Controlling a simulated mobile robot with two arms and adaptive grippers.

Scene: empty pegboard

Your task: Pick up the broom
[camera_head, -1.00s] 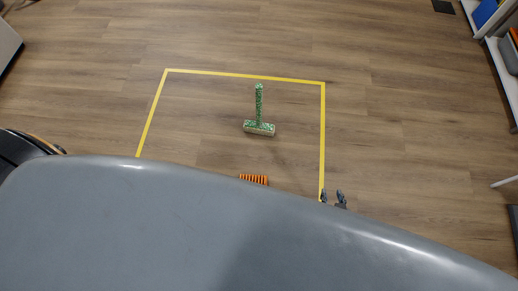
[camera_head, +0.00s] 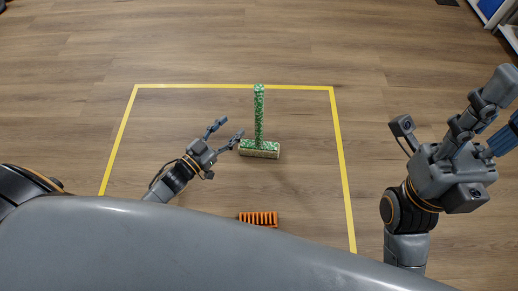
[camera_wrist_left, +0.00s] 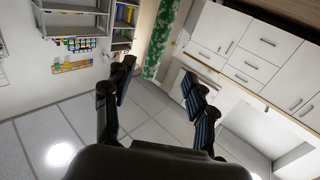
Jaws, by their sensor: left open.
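The broom stands in the head view with a green speckled handle (camera_head: 259,115) and a wider green-and-tan head (camera_head: 259,149). The handle also shows in the left wrist view (camera_wrist_left: 160,40), in the gap just beyond the fingertips. My left gripper (camera_head: 231,127) is open and empty, just left of the broom, fingers pointing toward it. Its two fingers also show apart in the left wrist view (camera_wrist_left: 157,75). My right gripper (camera_head: 506,105) is at the right edge of the head view, fingers apart, far from the broom; one fingertip is cut off by the frame.
A yellow line (camera_head: 235,86) marks a rectangle on the wood floor around the broom. An orange ribbed thing (camera_head: 258,218) shows at the edge of my grey body. A shelf (camera_head: 508,22) is at the upper right. White cabinets (camera_wrist_left: 245,55) show in the left wrist view.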

